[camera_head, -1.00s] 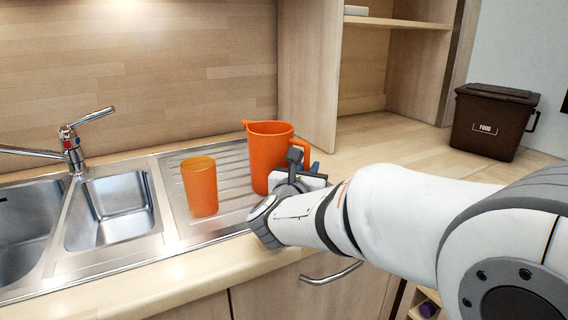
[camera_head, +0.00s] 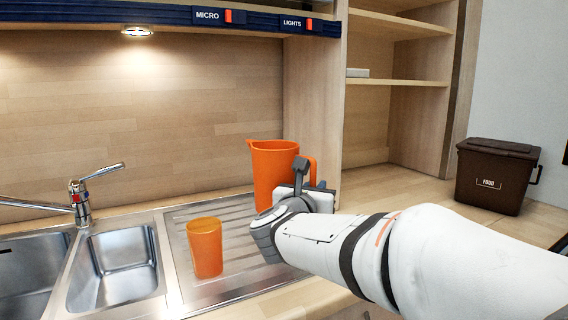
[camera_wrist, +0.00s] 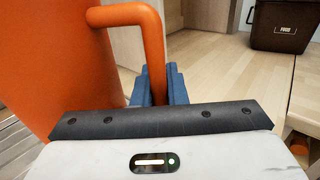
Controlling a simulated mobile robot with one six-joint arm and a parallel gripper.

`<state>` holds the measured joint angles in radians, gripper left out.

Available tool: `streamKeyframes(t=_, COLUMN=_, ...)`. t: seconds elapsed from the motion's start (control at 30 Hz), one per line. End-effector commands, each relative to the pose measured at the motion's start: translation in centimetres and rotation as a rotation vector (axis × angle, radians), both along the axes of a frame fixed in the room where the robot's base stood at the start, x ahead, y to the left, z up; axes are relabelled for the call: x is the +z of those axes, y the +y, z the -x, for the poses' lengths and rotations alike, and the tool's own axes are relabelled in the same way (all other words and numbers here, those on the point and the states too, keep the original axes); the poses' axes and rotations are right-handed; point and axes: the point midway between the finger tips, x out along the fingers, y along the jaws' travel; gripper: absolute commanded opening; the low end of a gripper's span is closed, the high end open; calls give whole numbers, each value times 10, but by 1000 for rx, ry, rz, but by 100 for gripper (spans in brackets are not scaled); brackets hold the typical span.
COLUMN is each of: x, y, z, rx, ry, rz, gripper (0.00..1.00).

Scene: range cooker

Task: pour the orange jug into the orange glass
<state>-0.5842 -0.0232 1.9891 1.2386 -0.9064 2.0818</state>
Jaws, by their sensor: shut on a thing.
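The orange jug (camera_head: 272,172) is upright, with its spout to the left and its handle to the right. It is held above the ribbed steel drainer, behind and right of the orange glass (camera_head: 206,248). The glass stands upright on the drainer; its inside is hard to make out. My gripper (camera_head: 303,187) is shut on the jug's handle. In the wrist view the blue fingers (camera_wrist: 160,86) sit on either side of the handle, and the jug's body (camera_wrist: 50,65) fills the left. The jug's contents are hidden.
The sink bowl (camera_head: 115,262) and tap (camera_head: 80,198) are left of the glass. A wooden cupboard side (camera_head: 312,110) rises close behind and right of the jug. A brown food bin (camera_head: 497,178) stands on the worktop at right. Space between jug and glass is clear.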

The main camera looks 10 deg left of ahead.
Motion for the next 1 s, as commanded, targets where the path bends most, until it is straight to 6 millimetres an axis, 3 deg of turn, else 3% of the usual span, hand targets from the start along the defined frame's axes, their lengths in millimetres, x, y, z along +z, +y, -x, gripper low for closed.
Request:
streamKeyframes(t=0.3, x=2, y=0, z=0, rx=0, ry=-2, rz=-1, gripper=0)
streamKeyframes(t=0.43, x=14, y=5, z=-6, rx=41, ry=-5, rz=-2, gripper=0)
streamKeyframes(t=0.7, x=68, y=47, z=-36, rx=367, ry=-2, rz=-1, gripper=0)
streamKeyframes(t=1.0, x=72, y=66, z=-48, rx=540, ry=0, rz=-4, gripper=0)
